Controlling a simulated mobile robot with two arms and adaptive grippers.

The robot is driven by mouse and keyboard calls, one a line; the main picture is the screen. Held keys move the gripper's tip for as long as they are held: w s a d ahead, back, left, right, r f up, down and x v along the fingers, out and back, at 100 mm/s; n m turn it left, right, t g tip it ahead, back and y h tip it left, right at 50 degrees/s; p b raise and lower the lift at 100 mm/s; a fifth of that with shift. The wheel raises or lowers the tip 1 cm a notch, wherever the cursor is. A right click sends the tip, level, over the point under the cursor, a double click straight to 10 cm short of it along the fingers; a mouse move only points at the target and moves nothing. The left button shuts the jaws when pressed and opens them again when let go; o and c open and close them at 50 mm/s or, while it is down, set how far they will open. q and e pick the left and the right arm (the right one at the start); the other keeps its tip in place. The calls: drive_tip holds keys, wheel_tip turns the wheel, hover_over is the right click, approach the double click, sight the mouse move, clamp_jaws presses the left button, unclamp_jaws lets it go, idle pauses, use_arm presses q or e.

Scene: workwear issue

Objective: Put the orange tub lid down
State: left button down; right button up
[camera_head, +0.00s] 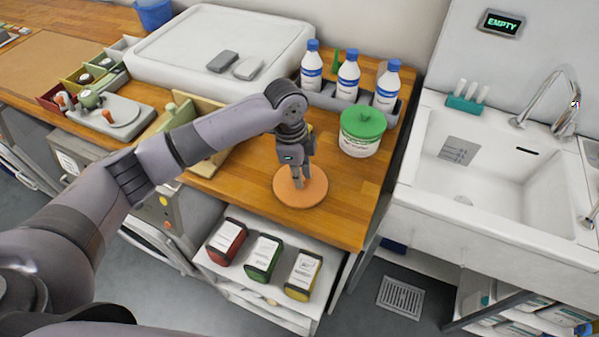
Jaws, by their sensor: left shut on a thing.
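The orange tub lid (301,192) is a flat round disc at the right end of the wooden counter, near its front edge. My left gripper (298,183) points down onto the middle of the lid and is shut on it, probably by a small knob that the fingers hide. The lid looks level and at or just above the counter; I cannot tell whether it touches. My right gripper does not show.
A white tub with a green lid (362,131) stands behind the orange lid, to the right. Blue-capped bottles (348,77) stand in a grey rack behind it. A white sink (490,160) lies right of the counter. An open drawer with boxes (263,257) is below.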

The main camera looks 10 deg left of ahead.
use_arm(q)
drive_tip(key=shift+f, duration=0.1)
drive_tip(key=c, duration=1.5)
unclamp_jaws()
drive_tip(key=shift+c, duration=0.2)
wheel_tip(320, 180, up, 12)
drive_tip(key=a+b, duration=0.1)
drive_tip(key=b, duration=0.1)
drive_tip(key=shift+a, duration=0.2)
drive_tip(key=shift+s, duration=0.1)
